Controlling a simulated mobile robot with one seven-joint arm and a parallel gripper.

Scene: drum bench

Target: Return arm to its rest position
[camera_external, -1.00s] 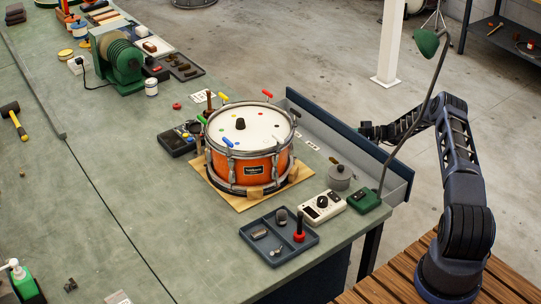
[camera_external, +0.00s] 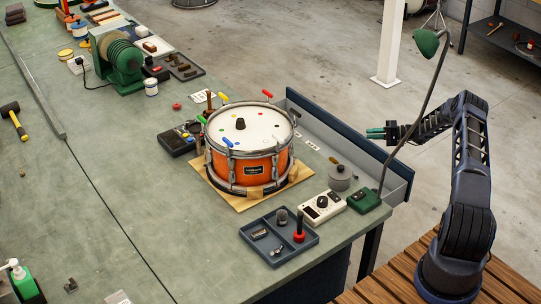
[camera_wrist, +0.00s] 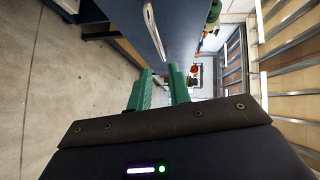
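My arm (camera_external: 468,170) rises from the wooden slatted platform at the right and bends over toward the bench. My gripper (camera_external: 369,133) is out over the blue edge panel at the bench's right end, apart from the drum and touching nothing that I can see. In the wrist view its two green fingers (camera_wrist: 160,72) stand apart with an empty gap between them. The orange drum (camera_external: 241,171) sits upright on a wooden board on the bench, to the left of my gripper.
The green lamp's thin stem (camera_external: 411,128) rises close to my forearm in the picture. A grey tray (camera_external: 264,259) with small parts, a white control box (camera_external: 322,206) and a grey pot (camera_external: 340,178) are near the bench corner.

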